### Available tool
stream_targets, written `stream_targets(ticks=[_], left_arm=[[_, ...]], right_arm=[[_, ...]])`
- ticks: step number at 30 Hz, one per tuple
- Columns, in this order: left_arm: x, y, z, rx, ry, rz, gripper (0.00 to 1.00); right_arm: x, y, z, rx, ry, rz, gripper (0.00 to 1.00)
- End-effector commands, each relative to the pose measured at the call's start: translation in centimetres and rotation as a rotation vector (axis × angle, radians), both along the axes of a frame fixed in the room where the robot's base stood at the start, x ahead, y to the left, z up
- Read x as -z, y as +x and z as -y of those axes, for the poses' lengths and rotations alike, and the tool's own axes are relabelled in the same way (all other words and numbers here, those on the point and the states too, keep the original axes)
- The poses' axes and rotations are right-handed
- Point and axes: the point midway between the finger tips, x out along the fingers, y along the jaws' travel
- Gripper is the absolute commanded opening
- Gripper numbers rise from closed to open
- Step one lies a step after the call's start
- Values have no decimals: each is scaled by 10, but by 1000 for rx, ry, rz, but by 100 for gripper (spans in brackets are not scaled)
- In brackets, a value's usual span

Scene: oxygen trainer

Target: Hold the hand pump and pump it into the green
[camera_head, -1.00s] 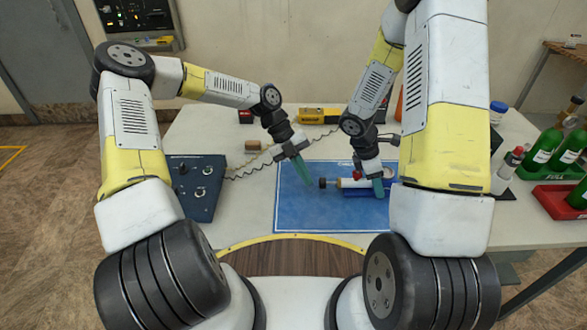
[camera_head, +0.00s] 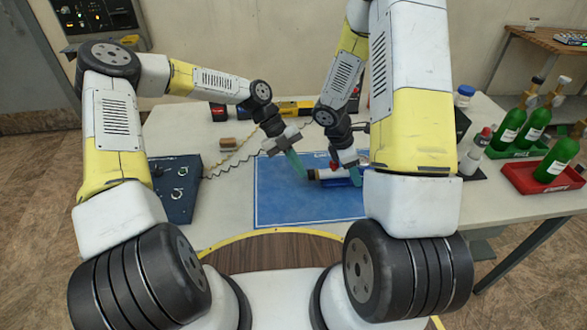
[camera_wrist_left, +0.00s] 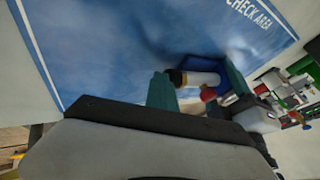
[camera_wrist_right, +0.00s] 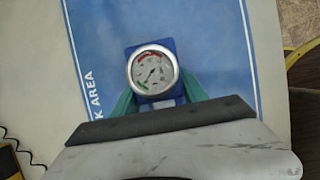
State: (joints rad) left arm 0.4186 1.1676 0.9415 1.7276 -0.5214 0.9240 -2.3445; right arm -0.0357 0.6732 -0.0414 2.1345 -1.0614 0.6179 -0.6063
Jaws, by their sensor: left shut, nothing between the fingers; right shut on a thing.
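The hand pump has a white barrel (camera_head: 328,174) with a black knob (camera_head: 312,175) at its left end and a red part beyond. It lies over the blue mat, and the barrel and knob (camera_wrist_left: 176,77) also show in the left wrist view. My right gripper (camera_head: 354,178) is shut on the pump's blue body. The round gauge (camera_wrist_right: 152,72) faces the right wrist camera, with red at the top and green at lower left. Its needle is too small to read surely. My left gripper (camera_head: 301,185) is shut and empty, its fingertips close beside the knob; contact cannot be told.
The blue mat (camera_head: 285,205) lies on the pale table. A dark control box (camera_head: 176,190) with a coiled cord stands at left. Green bottles (camera_head: 556,160) stand in red and green trays at right. A white bottle (camera_head: 473,155) stands nearer. The front of the mat is clear.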

Motion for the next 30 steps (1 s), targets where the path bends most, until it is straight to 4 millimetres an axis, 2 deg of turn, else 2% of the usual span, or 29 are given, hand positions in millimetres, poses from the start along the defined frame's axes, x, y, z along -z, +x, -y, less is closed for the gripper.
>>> stream_targets(ticks=[8, 11, 15, 18, 24, 30], left_arm=[[-1, -1, -3, 1, -4, 0, 0], [0, 0, -16, -1, -3, 0, 0], [-1, 1, -45, -4, 0, 0, 0], [-24, 12, -54, -3, -1, 5, 0], [-57, 27, -74, -3, -1, 3, 0], [-76, 36, -85, -1, 0, 2, 0]], right_arm=[[0, 1, -5, -6, 7, 3, 0], [0, 1, -5, -6, 7, 3, 0], [0, 1, -4, -6, 7, 3, 0], [0, 1, -4, -4, 6, 2, 0], [0, 1, -3, -3, 5, 2, 0], [0, 1, -2, -3, 4, 2, 0]])
